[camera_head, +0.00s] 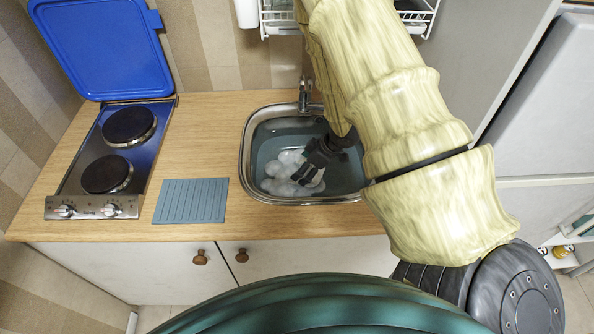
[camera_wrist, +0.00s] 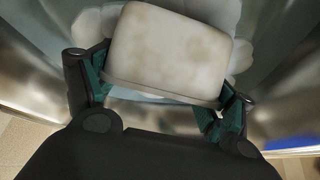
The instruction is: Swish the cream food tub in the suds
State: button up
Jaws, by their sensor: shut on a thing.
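The cream food tub (camera_wrist: 168,52) fills the middle of the wrist view, a rounded box with brownish smudges on its face. My gripper (camera_wrist: 160,98) is shut on it, with a finger at each side of it. In the head view my gripper (camera_head: 312,172) reaches down into the sink (camera_head: 247,165), over the white suds (camera_head: 277,182). The suds also show behind the tub in the wrist view (camera_wrist: 92,25). The tub is mostly hidden by my gripper in the head view, and I cannot tell how deep it sits in the water.
The tap (camera_head: 304,92) stands at the sink's back edge, close to my arm. A ridged blue-grey mat (camera_head: 191,201) lies left of the sink. A two-plate hob (camera_head: 112,160) with its blue lid (camera_head: 98,45) raised is further left. A white rack (camera_head: 283,22) hangs above.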

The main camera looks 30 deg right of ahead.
jog(key=shift+w+a+p, duration=0.15)
jog(key=shift+w+a, duration=0.3)
jog(key=shift+a, duration=0.3)
jog(key=shift+w+a+p, duration=0.15)
jog(key=shift+w+a, duration=0.3)
jog(key=shift+a, duration=0.25)
jog(key=shift+r, duration=0.1)
notch_tip(320, 180, up, 18)
jog(key=p, duration=0.8)
jog(key=shift+p, duration=0.4)
jog(key=shift+r, duration=0.1)
